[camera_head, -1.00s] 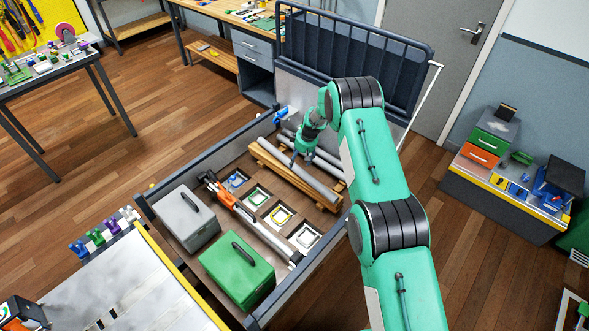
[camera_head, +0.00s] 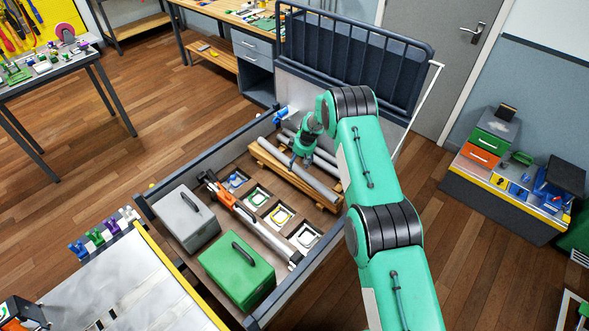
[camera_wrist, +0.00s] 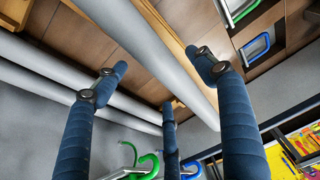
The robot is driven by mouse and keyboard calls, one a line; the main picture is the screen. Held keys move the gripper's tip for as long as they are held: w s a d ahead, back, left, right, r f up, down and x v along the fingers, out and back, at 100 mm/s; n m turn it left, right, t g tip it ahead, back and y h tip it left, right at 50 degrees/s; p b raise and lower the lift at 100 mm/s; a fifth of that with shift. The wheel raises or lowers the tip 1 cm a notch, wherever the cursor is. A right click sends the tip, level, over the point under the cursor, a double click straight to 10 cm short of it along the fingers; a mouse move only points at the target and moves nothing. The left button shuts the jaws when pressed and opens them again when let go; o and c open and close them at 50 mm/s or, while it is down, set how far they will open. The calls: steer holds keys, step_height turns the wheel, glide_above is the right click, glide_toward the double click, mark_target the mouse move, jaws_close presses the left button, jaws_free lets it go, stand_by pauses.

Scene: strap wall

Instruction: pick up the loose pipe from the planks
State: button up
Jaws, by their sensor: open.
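The loose grey pipe (camera_head: 318,187) lies lengthwise on wooden planks (camera_head: 266,168) in the walled bed. In the wrist view the pipe (camera_wrist: 150,42) runs diagonally between my spread fingers, with a strip of light plank (camera_wrist: 168,20) along its right side. My gripper (camera_head: 297,159) is open over the pipe's upper half. In the wrist view my gripper (camera_wrist: 158,77) has two blue fingers on the pipe's left and one on its right; none is visibly closed on it. Whether the fingertips touch the pipe cannot be told. The arm partly hides the far pipes.
More grey pipes (camera_wrist: 40,62) lie parallel to the left in the wrist view. Square trays (camera_head: 258,196), an orange-and-grey tool (camera_head: 222,194), a grey case (camera_head: 185,218) and a green case (camera_head: 237,270) share the bed. Dark side walls (camera_head: 215,155) and a raised barred gate (camera_head: 350,60) surround it.

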steer(key=shift+x, duration=1.1)
steer(key=shift+c, duration=0.3)
steer(key=c, duration=1.4)
